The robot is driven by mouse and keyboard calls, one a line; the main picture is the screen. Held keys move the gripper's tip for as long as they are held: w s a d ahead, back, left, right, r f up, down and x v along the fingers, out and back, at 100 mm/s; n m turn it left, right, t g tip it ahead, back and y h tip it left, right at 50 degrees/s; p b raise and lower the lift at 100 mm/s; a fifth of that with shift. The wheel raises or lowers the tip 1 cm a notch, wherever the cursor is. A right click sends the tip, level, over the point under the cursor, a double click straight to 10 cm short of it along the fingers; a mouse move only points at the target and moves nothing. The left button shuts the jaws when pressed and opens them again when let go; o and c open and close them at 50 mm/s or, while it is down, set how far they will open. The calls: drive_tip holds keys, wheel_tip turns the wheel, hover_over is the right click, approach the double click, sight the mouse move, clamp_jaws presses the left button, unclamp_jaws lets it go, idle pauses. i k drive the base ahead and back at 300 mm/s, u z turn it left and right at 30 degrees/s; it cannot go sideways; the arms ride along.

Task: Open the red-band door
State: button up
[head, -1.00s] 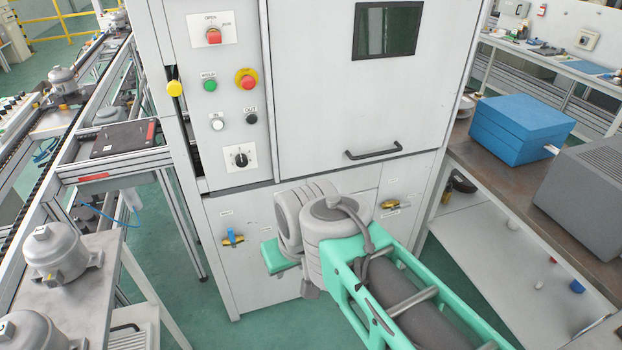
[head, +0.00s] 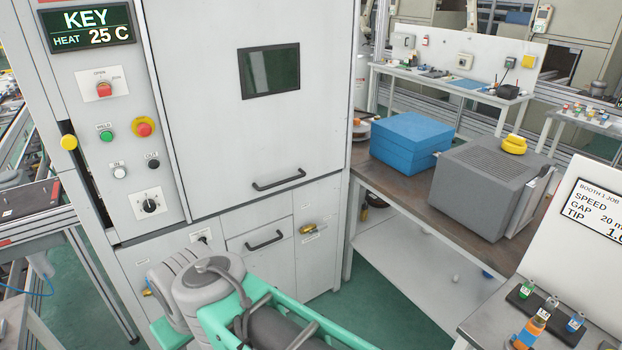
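No red band shows on any door in view. The pale grey cabinet has a large upper door (head: 215,135) with a dark window (head: 269,70) and a black bar handle (head: 278,181); it looks shut. Below it is a smaller panel with a black handle (head: 264,241), also shut. My grey and teal arm (head: 205,285) crosses the bottom of the view in front of the cabinet's lower part. My gripper is not in view, so its state is hidden.
The control panel (head: 122,185) on the left has buttons and a knob, under a display (head: 87,27) reading KEY, HEAT 25 C. A brown bench (head: 390,196) on the right carries a blue box (head: 405,143) and a grey box (head: 490,188). Green floor shows between.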

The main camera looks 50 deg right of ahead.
sight(255, 95)
drive_tip(key=z, duration=0.5)
drive_tip(key=i, duration=1.1)
drive_tip(key=z, duration=0.1)
